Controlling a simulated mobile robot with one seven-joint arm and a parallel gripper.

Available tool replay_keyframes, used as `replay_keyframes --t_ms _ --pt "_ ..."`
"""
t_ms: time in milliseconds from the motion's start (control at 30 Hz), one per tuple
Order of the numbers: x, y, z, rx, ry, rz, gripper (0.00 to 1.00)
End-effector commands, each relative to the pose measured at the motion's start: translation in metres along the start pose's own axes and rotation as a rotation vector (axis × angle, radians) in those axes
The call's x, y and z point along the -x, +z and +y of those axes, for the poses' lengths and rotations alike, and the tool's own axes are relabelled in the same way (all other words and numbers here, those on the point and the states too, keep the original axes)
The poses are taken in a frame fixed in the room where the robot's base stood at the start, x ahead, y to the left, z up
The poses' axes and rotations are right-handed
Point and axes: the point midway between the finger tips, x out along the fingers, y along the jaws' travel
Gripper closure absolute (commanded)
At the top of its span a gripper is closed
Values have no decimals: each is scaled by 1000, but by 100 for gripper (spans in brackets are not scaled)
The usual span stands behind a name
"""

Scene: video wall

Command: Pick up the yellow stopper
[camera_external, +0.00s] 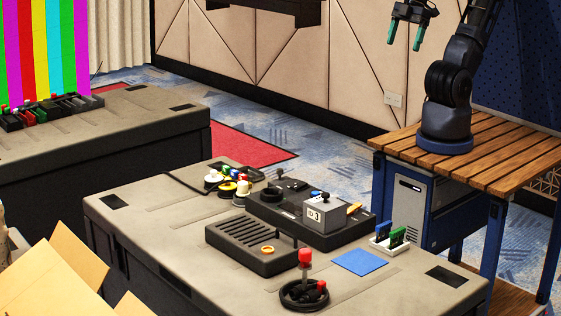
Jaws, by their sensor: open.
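My gripper (405,37) is open and empty at the top of the view, its two green-tipped fingers pointing down, high above and beyond the grey table (140,228). Several yellow things are on that table, and I cannot tell for sure which is the stopper. A small yellow piece (353,208) shows beside a grey box marked 3 (324,214). My gripper is far from all of these.
A black slotted panel (250,246), a red-topped stick (305,258) on a coiled black cable, a blue square (360,262) and a white holder with green cards (390,242) crowd the table. An open cardboard box (60,272) stands at front left. A wooden-topped cart (515,150) bears my arm.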

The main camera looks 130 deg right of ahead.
Motion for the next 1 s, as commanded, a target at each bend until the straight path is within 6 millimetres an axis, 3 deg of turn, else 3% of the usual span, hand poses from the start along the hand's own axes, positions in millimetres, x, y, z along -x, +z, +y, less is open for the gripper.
replay_keyframes --t_ms 367,667,1000 --pt "-2 -6 1 -19 -11 -10 20" --pt "-24 -55 16 -190 -87 -87 20" --pt "-68 -115 47 -429 -144 -181 20"
